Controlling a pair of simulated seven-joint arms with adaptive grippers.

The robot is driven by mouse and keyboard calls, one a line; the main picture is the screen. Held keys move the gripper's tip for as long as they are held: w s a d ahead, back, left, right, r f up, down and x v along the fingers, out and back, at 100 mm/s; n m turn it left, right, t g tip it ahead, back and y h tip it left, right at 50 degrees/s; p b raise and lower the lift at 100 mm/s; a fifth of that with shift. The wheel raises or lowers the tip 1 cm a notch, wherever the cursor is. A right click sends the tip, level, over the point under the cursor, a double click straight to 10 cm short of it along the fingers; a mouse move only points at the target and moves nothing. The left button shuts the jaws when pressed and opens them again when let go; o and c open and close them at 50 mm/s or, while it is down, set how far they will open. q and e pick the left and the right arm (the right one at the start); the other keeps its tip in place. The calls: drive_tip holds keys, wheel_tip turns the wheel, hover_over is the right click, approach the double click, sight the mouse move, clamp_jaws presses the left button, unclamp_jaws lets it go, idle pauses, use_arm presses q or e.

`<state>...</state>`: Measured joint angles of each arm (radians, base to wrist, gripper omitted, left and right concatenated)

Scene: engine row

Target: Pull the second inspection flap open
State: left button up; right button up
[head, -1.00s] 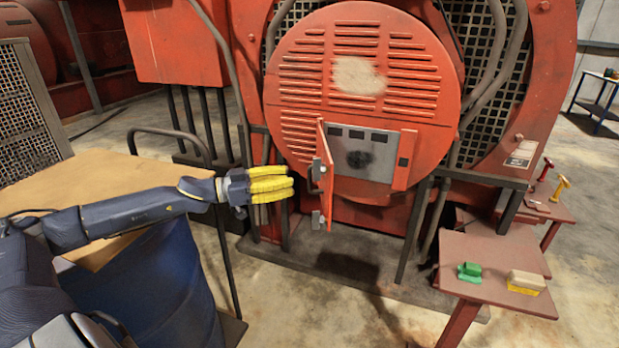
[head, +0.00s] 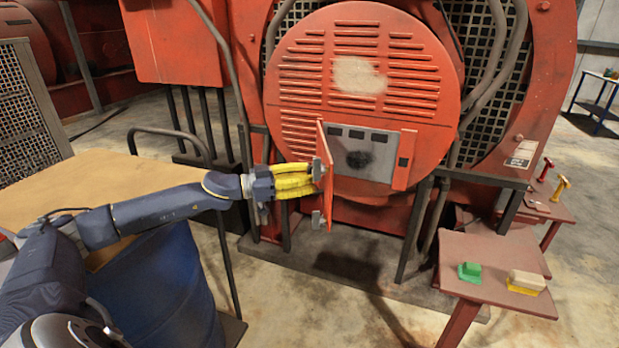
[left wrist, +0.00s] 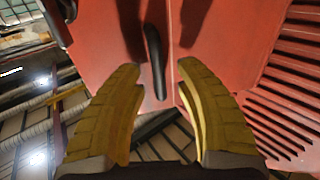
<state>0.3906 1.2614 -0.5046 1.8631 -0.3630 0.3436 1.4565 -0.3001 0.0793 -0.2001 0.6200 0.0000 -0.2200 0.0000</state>
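A red inspection flap (head: 327,205) stands swung out from the round louvred engine cover (head: 400,40), hinged at the opening's left side. The opening behind it shows a grey panel (head: 375,150) with a dark round smudge. My left gripper (head: 311,180), with yellow fingers, is at the flap's outer face. In the left wrist view its fingers (left wrist: 160,75) are spread apart, with the flap's dark bar handle (left wrist: 155,62) between and beyond their tips. I cannot tell whether they touch the flap. The handle is hidden in the head view. My right gripper is not in view.
A blue drum (head: 165,285) and a tan board (head: 110,180) lie under and beside my left arm. A red side table (head: 480,250) at right holds a green block (head: 469,271) and a yellow-bristled brush (head: 526,282). Floor before the engine is clear.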

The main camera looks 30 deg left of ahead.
use_arm(q)
drive_tip(key=shift+w+d, duration=0.25)
drive_tip(key=shift+c, duration=0.3)
clamp_jaws()
idle(0.4)
